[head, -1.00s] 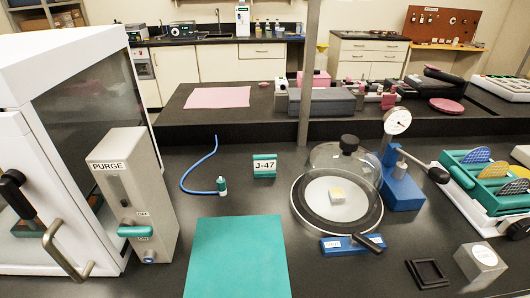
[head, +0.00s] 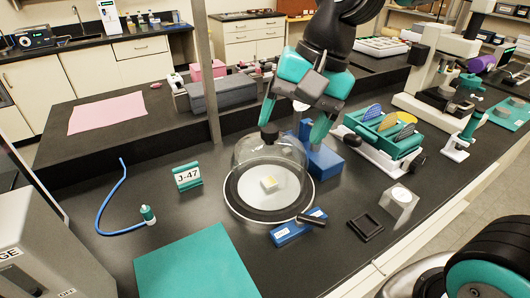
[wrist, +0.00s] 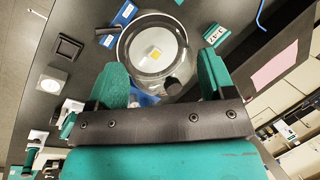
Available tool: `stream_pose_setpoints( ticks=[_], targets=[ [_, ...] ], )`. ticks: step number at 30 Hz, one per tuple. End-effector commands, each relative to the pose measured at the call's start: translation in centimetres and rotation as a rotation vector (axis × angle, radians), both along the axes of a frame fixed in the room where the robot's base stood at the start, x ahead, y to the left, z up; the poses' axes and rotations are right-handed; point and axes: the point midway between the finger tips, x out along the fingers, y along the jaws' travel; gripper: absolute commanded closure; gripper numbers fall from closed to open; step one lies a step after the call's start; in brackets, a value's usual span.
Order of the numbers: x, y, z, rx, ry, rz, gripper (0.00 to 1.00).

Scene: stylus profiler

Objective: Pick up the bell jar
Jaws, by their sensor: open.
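The bell jar (head: 285,152) is a clear glass dome with a black knob (head: 269,133) on top. It stands upright on a round black-rimmed base plate (head: 240,203) with a white disc, and a small yellowish sample (head: 269,183) lies under the dome. My gripper (head: 293,118) is above and behind the jar, its green fingers spread on either side of the knob in the head view. The fingers appear empty; contact with the glass cannot be told.
A blue stand (head: 322,160) is close behind the jar on the right. A blue block with a black handle (head: 290,233) lies in front. A green rack of discs (head: 385,128) stands to the right. The J-47 sign (head: 187,176) and blue hose (head: 113,205) are left.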

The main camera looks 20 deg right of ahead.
Motion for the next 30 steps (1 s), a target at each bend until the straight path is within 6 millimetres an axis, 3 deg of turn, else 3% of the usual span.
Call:
stream_pose_setpoints(
  ticks=[1, 6, 12, 15, 20, 30],
  targets=[
    [2.3, -0.6, 0.9, 0.001, 0.051, -0.174, 0.24],
    [8.6, -3.1, 2.6, 0.015, 0.217, -0.780, 0.24],
    [13.4, -6.0, 3.5, 0.042, 0.346, -1.287, 0.24],
    [14.5, -6.9, 3.7, 0.053, 0.380, -1.424, 0.24],
    [15.2, -7.1, 2.6, 0.055, 0.403, -1.501, 0.24],
    [15.9, -5.2, -4.5, 0.053, 0.405, -1.500, 0.24]
  ],
)
